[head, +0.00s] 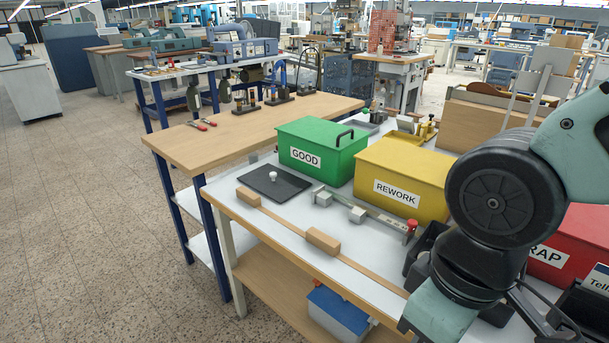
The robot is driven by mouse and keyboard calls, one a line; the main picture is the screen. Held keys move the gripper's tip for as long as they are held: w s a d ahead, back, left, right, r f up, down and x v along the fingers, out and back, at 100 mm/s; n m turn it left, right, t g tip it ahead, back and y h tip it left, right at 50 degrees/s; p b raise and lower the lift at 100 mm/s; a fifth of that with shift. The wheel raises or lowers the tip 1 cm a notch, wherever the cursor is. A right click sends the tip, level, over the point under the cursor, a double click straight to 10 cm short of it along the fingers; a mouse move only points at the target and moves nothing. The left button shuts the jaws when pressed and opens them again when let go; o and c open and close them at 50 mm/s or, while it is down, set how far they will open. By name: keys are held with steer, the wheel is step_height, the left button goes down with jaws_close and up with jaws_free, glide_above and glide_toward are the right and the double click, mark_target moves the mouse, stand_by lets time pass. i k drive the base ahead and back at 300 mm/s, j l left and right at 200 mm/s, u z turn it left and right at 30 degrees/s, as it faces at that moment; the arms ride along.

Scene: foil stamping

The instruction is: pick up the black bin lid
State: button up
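My arm comes in from the right edge and folds down over the right part of the bench. Dark finger-like links that look like my gripper (545,315) show at the bottom right, far from the lid. Their tips are cut off or hidden, so I cannot tell whether they are open.
A yellow REWORK bin (402,182) and a partly hidden red bin (565,245) stand right of the green one. A metal rail fixture (360,211) lies right of the lid. A wooden strip with blocks (322,240) runs along the front edge. A wooden table (255,130) adjoins behind.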

mark_target(279, 185)
steer(key=i+j+z, duration=0.35)
steer(key=j, duration=0.2)
steer(key=i+j+z, duration=0.3)
steer(key=j, duration=0.4)
steer(key=i+j, duration=0.15)
steer(key=j, duration=0.4)
steer(key=i+j+z, duration=0.15)
steer(key=j, duration=0.35)
steer(key=i+j, duration=0.1)
steer(key=j, duration=0.45)
steer(key=i+j+z, duration=0.15)
steer(key=j, duration=0.4)
steer(key=i+j, duration=0.1)
steer(key=j, duration=0.9)
steer(key=i+j, duration=0.15)
steer(key=j, duration=0.4)
